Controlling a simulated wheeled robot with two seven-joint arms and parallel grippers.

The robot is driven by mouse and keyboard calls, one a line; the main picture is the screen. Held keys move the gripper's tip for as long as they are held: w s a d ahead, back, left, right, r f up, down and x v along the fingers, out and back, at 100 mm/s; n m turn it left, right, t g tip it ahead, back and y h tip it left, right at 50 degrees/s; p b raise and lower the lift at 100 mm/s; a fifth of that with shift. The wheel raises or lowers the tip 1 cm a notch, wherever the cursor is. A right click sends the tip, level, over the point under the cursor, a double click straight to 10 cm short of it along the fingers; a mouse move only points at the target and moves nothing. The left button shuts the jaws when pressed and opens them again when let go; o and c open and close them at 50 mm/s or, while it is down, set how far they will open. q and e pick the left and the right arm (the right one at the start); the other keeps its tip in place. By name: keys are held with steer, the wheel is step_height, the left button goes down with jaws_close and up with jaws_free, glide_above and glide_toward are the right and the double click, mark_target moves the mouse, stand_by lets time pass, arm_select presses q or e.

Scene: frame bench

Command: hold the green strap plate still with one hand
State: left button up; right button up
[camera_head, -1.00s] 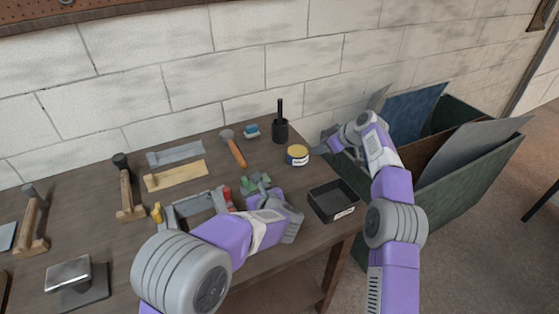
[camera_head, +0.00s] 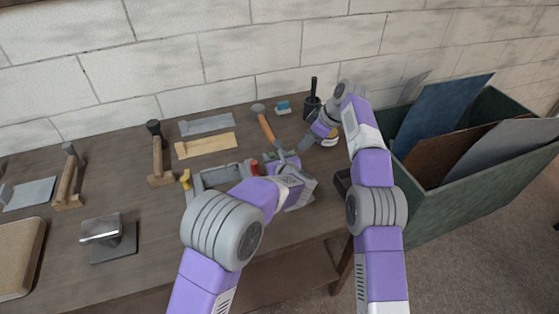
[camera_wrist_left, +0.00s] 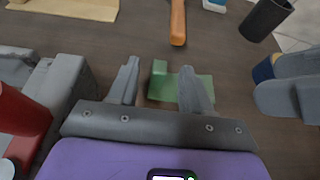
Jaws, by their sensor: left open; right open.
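The green strap plate (camera_wrist_left: 170,91) lies on the bench in the left wrist view, between and just beyond the spread fingers of my left gripper (camera_wrist_left: 160,70). The right finger covers part of it. In the head view only small green bits (camera_head: 270,156) show past my left gripper (camera_head: 281,160). My left gripper is open; whether it touches the plate I cannot tell. My right gripper (camera_head: 312,143) is open, to the right of the plate and in front of the yellow tin. It also shows at the right edge of the left wrist view (camera_wrist_left: 290,84).
An orange-handled hammer (camera_head: 266,125) lies just behind the plate. A black cup (camera_head: 312,106) stands at the back right. A grey frame with red and yellow clamps (camera_head: 217,177) is left of my left gripper. A dark tray (camera_head: 342,182) is partly hidden by my right arm.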

arm_select(q)
steer(key=shift+w+a+f, duration=0.1)
steer(key=shift+w+f, duration=0.1)
steer(key=shift+w, duration=0.25)
steer(key=shift+c, duration=0.3)
jaws_close()
